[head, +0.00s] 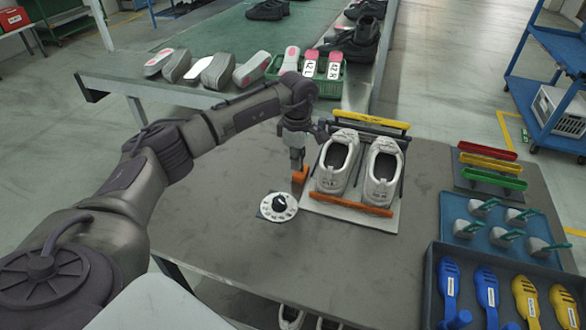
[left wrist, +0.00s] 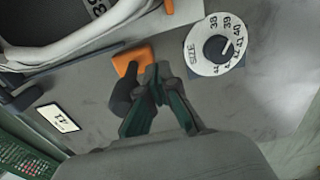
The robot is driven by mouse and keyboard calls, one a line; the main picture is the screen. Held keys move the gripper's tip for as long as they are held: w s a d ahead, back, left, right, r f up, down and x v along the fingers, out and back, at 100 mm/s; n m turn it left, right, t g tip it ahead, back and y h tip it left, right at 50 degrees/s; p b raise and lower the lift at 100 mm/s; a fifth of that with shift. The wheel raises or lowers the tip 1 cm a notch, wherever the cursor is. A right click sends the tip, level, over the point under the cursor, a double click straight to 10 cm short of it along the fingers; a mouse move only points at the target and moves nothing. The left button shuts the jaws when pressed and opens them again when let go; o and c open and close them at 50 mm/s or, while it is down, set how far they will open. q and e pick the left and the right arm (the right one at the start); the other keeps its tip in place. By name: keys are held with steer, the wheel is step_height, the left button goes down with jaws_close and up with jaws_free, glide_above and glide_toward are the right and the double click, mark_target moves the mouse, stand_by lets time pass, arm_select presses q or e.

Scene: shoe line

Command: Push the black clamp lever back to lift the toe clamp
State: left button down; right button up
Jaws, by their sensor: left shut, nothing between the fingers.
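Two pale grey shoes (head: 336,162) stand side by side on a light fixture plate, with an orange toe clamp bar (head: 350,211) across their front. An orange block (head: 300,176) is at the plate's left edge; it also shows in the left wrist view (left wrist: 132,60). Beside it there, a dark rounded piece (left wrist: 121,98) looks like the black clamp lever; it cannot be made out in the head view. My left gripper (head: 296,164) points down at the orange block. In the left wrist view its fingertips (left wrist: 158,82) are together, empty, close beside the block and dark piece. My right gripper is out of view.
A white size dial (head: 278,206) lies just in front of my left gripper. A yellow bar (head: 371,119) is behind the shoes. Coloured bars, a blue tray (head: 462,232) and a tool tray (head: 428,280) are at right. The table's front left is clear.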

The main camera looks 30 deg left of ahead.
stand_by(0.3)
arm_select(q)
steer(key=shift+w+a+b, duration=0.25)
steer(key=shift+w+b, duration=0.3)
steer(key=shift+w, duration=0.3)
steer(key=shift+w+a+b, duration=0.2)
steer(key=shift+w+b, duration=0.3)
steer(key=shift+w, duration=0.35)
steer(key=shift+s, duration=0.15)
steer(key=shift+s+d+p, duration=0.15)
steer(key=shift+s+p, duration=0.45)
steer(key=shift+p, duration=0.05)
steer(key=shift+r+p, duration=3.1)
steer(key=shift+r, duration=1.45)
steer(key=shift+f, duration=0.1)
